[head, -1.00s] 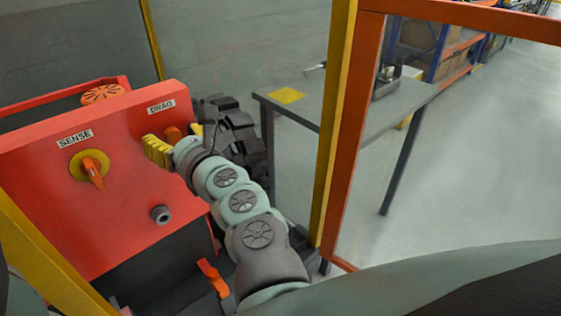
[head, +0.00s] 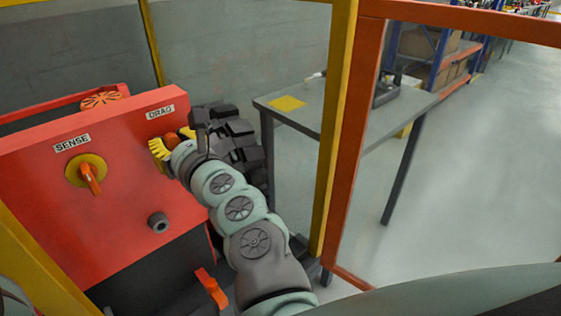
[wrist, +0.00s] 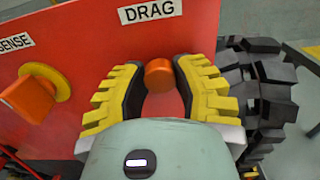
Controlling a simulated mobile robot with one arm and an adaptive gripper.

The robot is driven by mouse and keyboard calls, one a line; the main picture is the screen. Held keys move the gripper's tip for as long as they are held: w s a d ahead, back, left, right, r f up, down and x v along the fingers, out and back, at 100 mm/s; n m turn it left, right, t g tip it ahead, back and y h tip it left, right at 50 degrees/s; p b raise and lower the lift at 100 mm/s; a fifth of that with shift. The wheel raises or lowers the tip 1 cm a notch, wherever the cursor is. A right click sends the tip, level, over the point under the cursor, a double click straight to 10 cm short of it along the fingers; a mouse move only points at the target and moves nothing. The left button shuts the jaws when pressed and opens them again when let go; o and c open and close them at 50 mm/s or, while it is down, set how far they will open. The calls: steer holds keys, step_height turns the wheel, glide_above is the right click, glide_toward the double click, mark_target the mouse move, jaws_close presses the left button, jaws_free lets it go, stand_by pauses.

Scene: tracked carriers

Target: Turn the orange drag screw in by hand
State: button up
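The orange drag screw (wrist: 159,78) sticks out of the red panel (wrist: 85,80) below the DRAG label (wrist: 150,9). My gripper (wrist: 160,84) has one yellow-and-black finger on each side of the screw. The dark pads appear to touch it on both sides near the tips. In the head view, my gripper (head: 173,142) is at the panel's upper right corner, and the screw (head: 171,138) shows only partly between the fingers.
The orange SENSE knob (head: 90,179) on its yellow disc is left on the panel. A grey round fitting (head: 158,222) sits lower down. A black track (head: 240,140) is close on the right. A yellow post (head: 336,120) and a table (head: 310,103) stand farther right.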

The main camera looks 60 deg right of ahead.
steer(key=c, duration=0.3)
steer(key=m+p, duration=0.1)
steer(key=r+m+p, duration=0.1)
steer(key=p, duration=0.1)
steer(key=shift+a+m, duration=0.1)
steer(key=shift+m, duration=0.2)
steer(key=m+p, duration=0.4)
steer(key=m, duration=0.1)
steer(key=shift+f, duration=0.1)
steer(key=shift+f+m, duration=0.35)
steer(key=shift+m, duration=0.65)
